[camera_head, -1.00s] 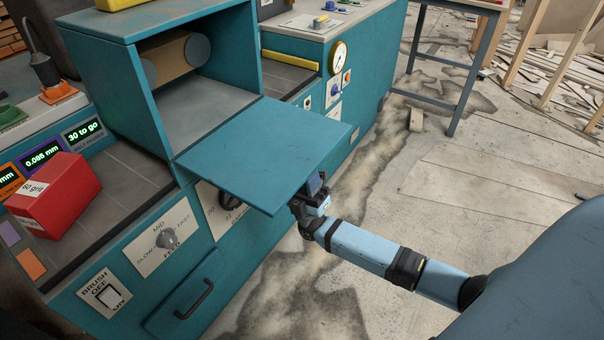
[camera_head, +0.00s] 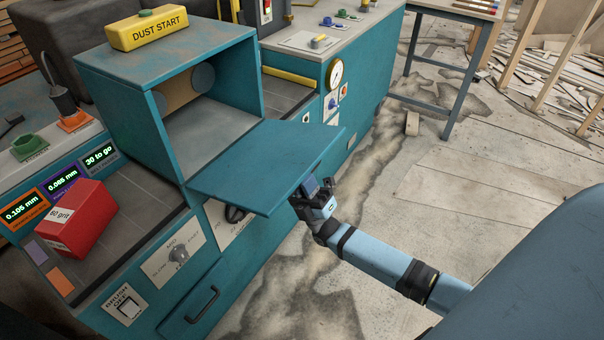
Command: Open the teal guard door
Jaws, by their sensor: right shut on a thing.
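The teal guard door (camera_head: 265,165) is a flat panel swung down and out from the front of the teal housing (camera_head: 130,100). It lies close to level, and the housing's opening shows behind it with a tan roller inside. My right gripper (camera_head: 312,188) is shut on the door's outer edge at its near right corner. The fingertips are partly hidden by the panel and the gripper body. My left gripper is not in view.
A red 60 grit block (camera_head: 72,218) sits on the dark bed left of the housing. A yellow DUST START box (camera_head: 147,28) is on top. Dials and a drawer handle (camera_head: 203,305) are below the door. Open floor lies right of the machine.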

